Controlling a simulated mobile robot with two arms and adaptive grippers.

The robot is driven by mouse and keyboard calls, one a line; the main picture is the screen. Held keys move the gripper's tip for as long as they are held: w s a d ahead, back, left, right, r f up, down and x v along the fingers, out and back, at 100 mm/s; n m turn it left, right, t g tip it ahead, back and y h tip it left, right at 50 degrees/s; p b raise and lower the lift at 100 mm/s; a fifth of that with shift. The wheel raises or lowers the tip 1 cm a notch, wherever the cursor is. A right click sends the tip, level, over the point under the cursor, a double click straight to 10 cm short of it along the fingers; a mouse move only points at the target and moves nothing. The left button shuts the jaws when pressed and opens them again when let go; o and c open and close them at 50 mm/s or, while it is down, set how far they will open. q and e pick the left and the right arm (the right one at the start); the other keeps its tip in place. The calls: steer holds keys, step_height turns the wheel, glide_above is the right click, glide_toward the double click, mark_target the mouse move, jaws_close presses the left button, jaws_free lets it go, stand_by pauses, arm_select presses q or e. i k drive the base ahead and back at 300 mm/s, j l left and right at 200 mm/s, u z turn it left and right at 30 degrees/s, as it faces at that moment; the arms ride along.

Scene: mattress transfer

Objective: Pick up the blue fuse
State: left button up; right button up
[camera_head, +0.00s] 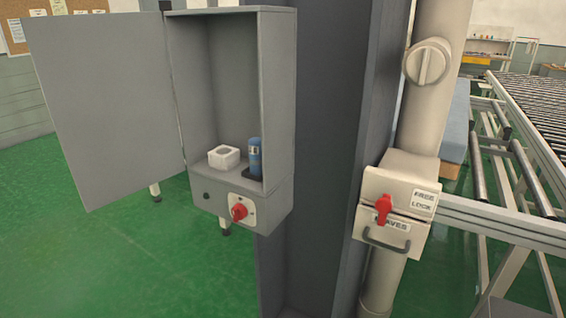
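The blue fuse (255,156) stands upright inside the open grey cabinet (276,100), near the right wall of its compartment. It is a small cylinder with a light label, on a dark base (252,173). A white block (224,157) with a round opening in its top sits to its left, apart from it. Neither of my grippers is in view.
The cabinet door (105,105) is swung wide open to the left. A red rotary switch (239,212) is on the cabinet's lower front. A dark column (325,150) and a beige box (396,200) with a red lever stand to the right. A roller conveyor (530,110) is at far right.

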mark_target(254, 143)
steer(key=i+j+z, duration=0.1)
steer(key=j+z, duration=0.15)
steer(key=z, duration=0.15)
steer(key=i+j+z, duration=0.1)
steer(key=j+z, duration=0.15)
steer(key=z, duration=0.15)
steer(key=j+z, duration=0.25)
steer(key=z, duration=0.2)
